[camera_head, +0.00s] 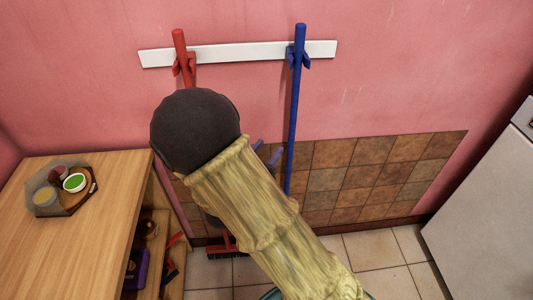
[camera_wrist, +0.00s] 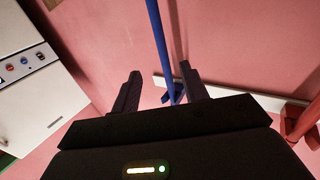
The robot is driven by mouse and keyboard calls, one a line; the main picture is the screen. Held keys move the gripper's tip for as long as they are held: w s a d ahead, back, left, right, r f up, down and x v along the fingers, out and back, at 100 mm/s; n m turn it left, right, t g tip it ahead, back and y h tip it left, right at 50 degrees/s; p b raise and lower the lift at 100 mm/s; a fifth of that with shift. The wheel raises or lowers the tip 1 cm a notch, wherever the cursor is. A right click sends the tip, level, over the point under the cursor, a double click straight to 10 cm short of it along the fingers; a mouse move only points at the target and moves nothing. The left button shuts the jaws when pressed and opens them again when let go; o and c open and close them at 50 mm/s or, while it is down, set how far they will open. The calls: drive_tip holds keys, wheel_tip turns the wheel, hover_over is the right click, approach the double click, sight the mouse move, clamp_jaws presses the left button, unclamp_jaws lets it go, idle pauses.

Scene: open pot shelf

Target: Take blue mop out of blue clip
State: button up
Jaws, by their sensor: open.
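The blue mop (camera_head: 293,120) hangs upright against the pink wall, its handle held in the blue clip (camera_head: 305,62) on a white rail. Its lower end is hidden behind my arm. In the wrist view the blue handle (camera_wrist: 159,42) runs down the picture between my two fingers, with the blue clip (camera_wrist: 174,96) showing low between them. My gripper (camera_wrist: 157,68) is open and empty. In the head view my gripper (camera_head: 267,153) shows partly beside my arm, just left of the handle and well below the clip. I see no contact with the handle.
A red-handled tool (camera_head: 179,45) hangs in a red clip to the left on the white rail (camera_head: 238,52). A wooden shelf unit (camera_head: 85,225) with a tray (camera_head: 78,207) stands at left. A white appliance (camera_head: 490,200) stands at right. Wall right of the mop is clear.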

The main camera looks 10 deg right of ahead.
sight(292, 116)
drive_tip(key=p+x, duration=0.2)
drive_tip(key=x, duration=1.5)
drive_tip(key=shift+w+d, duration=0.2)
drive_tip(key=shift+w, duration=0.05)
clamp_jaws()
drive_tip(key=c, duration=0.6)
unclamp_jaws()
clamp_jaws()
drive_tip(key=shift+r, duration=0.1)
